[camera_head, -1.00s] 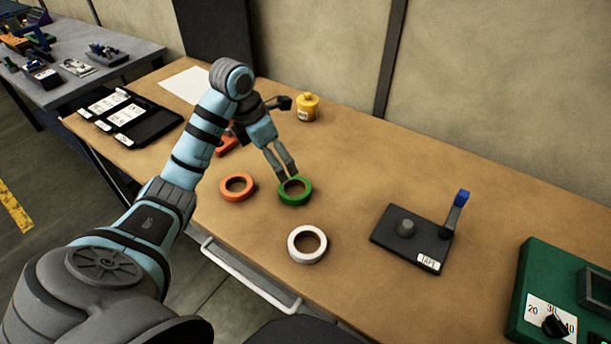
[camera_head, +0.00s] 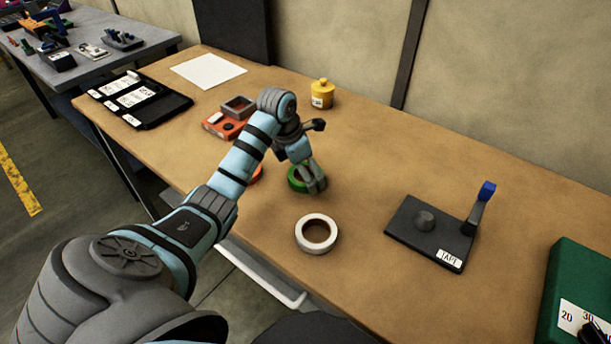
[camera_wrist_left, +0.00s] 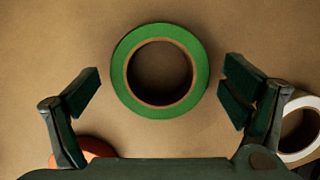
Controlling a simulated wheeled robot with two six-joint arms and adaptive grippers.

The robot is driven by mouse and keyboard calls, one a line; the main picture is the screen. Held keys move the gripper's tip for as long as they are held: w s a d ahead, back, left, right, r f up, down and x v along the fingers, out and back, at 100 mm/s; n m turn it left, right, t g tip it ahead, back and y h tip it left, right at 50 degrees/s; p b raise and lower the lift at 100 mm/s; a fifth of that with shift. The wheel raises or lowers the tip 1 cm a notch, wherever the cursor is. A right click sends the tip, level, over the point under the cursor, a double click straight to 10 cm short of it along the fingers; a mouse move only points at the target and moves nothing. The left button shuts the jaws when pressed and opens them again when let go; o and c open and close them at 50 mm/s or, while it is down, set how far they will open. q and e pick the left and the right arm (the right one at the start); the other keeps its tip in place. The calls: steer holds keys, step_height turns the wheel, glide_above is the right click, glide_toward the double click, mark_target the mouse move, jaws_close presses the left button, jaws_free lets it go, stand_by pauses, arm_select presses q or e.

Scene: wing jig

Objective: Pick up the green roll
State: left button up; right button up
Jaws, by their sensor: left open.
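The green roll (camera_head: 297,179) lies flat on the wooden table, partly hidden behind my left gripper in the head view. In the left wrist view the whole green roll (camera_wrist_left: 160,35) shows as a ring with a brown inner core. My left gripper (camera_head: 316,187) is above the roll with its fingers pointing down. In the wrist view the left gripper (camera_wrist_left: 165,92) is open, one finger on each side of the roll, with gaps between fingers and roll. The right gripper is not in view.
A white roll (camera_head: 316,250) lies in front of the green one, and an orange roll (camera_head: 257,174) is mostly hidden behind my arm. A black tape holder (camera_head: 405,228) stands to the right. A yellow container (camera_head: 322,97) and an orange device (camera_head: 216,128) are further back.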

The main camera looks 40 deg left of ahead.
arm_select(q)
steer(key=c, duration=1.3)
steer(key=shift+o, duration=0.2)
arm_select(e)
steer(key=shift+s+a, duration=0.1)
arm_select(q)
steer(key=shift+r, duration=0.1)
step_height(320, 180, up, 6)
steer(key=shift+w+r+p, duration=0.1)
steer(key=shift+p, duration=0.3)
arm_select(e)
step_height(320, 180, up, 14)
steer(key=p, duration=1.2)
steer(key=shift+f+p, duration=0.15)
steer(key=shift+p, duration=0.2)
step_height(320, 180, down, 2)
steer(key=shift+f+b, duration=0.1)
steer(key=shift+b, duration=0.95)
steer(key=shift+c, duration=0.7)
arm_select(q)
step_height(320, 180, up, 11)
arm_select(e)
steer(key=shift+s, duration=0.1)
